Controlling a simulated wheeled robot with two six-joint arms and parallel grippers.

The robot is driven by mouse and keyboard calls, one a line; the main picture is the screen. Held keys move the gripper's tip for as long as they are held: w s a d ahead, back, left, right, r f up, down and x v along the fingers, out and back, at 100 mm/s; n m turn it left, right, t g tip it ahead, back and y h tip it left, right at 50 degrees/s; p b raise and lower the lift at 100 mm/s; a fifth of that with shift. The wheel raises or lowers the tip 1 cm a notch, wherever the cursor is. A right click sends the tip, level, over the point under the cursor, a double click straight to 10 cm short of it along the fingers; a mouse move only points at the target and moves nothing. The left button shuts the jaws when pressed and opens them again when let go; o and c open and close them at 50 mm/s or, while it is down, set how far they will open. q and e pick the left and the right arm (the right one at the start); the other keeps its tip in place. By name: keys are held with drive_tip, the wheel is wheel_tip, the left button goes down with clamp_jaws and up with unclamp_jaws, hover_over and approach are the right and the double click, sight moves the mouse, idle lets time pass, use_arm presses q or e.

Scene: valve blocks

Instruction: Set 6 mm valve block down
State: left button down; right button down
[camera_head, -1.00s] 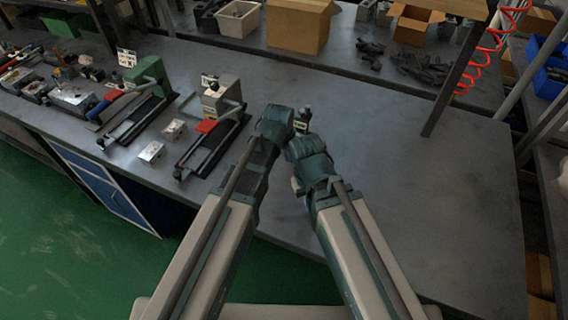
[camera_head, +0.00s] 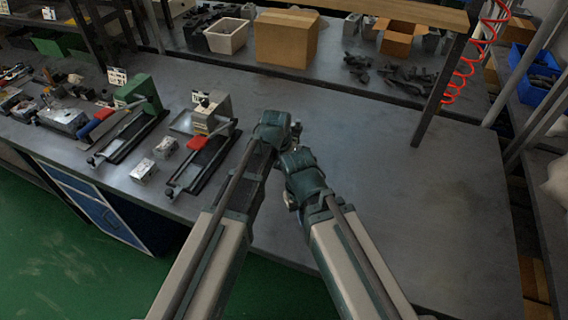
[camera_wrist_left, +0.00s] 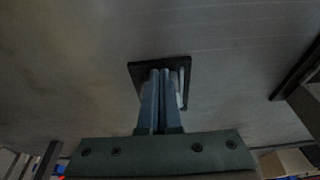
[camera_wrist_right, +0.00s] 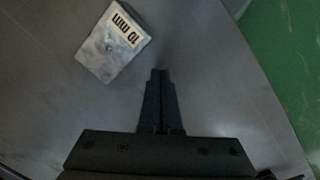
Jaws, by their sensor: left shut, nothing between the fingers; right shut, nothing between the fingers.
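My left gripper (camera_wrist_left: 165,74) is shut and empty in the left wrist view, its tips over a dark square plate (camera_wrist_left: 137,68) on the grey table. Pale slivers show beside the fingers; I cannot tell what they belong to. My right gripper (camera_wrist_right: 160,74) is shut and empty. A silvery valve block (camera_wrist_right: 104,57) marked 10 mm lies on the table left of its tips, apart from them. In the head view both grippers are mostly hidden by my wrists. Two small metal blocks (camera_head: 143,171) (camera_head: 165,147) stand at the left; their labels are unreadable. I cannot identify the 6 mm block.
A red-handled fixture (camera_head: 198,150) and a green one (camera_head: 133,98) stand on the table (camera_head: 420,200) at the left. The table's right half is clear. A cardboard box (camera_head: 284,40) and a pale bin (camera_head: 226,36) are at the back. A dark post (camera_head: 437,100) rises at the right.

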use_arm(q)
drive_tip(key=shift+w, duration=0.1)
